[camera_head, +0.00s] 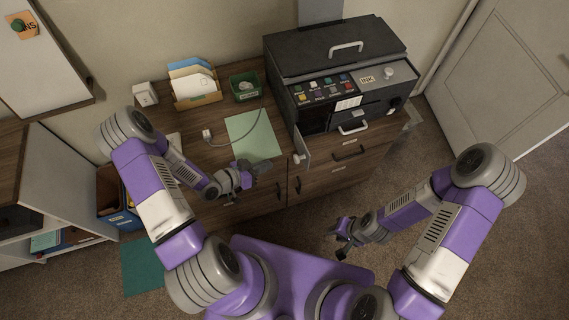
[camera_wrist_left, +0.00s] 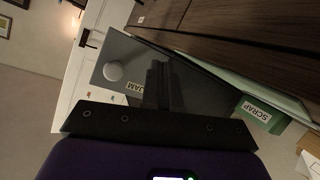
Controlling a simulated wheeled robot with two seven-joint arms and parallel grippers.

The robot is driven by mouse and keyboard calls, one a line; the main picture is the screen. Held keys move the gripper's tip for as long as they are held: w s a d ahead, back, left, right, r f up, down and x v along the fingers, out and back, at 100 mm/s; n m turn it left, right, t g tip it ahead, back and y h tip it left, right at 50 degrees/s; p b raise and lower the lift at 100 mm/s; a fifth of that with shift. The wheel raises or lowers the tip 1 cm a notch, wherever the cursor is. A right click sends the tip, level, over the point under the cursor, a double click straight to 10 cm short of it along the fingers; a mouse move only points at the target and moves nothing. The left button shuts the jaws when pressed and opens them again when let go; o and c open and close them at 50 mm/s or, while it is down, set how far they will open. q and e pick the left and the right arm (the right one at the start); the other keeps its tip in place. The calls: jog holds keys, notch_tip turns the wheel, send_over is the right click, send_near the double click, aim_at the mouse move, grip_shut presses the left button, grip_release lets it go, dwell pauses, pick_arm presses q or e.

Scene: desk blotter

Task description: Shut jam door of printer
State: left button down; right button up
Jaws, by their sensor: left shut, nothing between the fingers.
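The dark printer (camera_head: 340,62) stands at the right of the desk. Its jam door (camera_head: 303,148) is open at the lower left front, swung outward from a dark opening, with a pale round knob. In the left wrist view the door (camera_wrist_left: 200,88) is a dark grey panel with a white knob (camera_wrist_left: 113,71) and a JAM label. My left gripper (camera_head: 264,167) is shut and empty, left of the door in the head view. In its wrist view the closed fingers (camera_wrist_left: 164,88) overlap the panel; contact cannot be told. My right gripper (camera_head: 341,252) is low, away from the desk; its fingers are too small to judge.
A pale green blotter (camera_head: 252,136) lies on the desk left of the printer, with a grey cable beside it. A green scrap box (camera_head: 246,87) and a paper holder (camera_head: 196,88) stand at the back. Drawers with handles (camera_head: 349,153) are below the printer.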

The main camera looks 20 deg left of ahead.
pick_arm(q)
jog(key=s+a+r+m+h+b, duration=0.2)
jog(key=s+a+r+m+h, duration=0.2)
jog(key=s+m+h, duration=0.15)
jog(key=b+x, duration=0.1)
jog(key=x, duration=1.2)
jog(key=shift+m, duration=0.35)
jog(key=shift+s+d+f, duration=0.1)
jog(key=shift+f, duration=0.05)
jog(key=shift+d, duration=0.15)
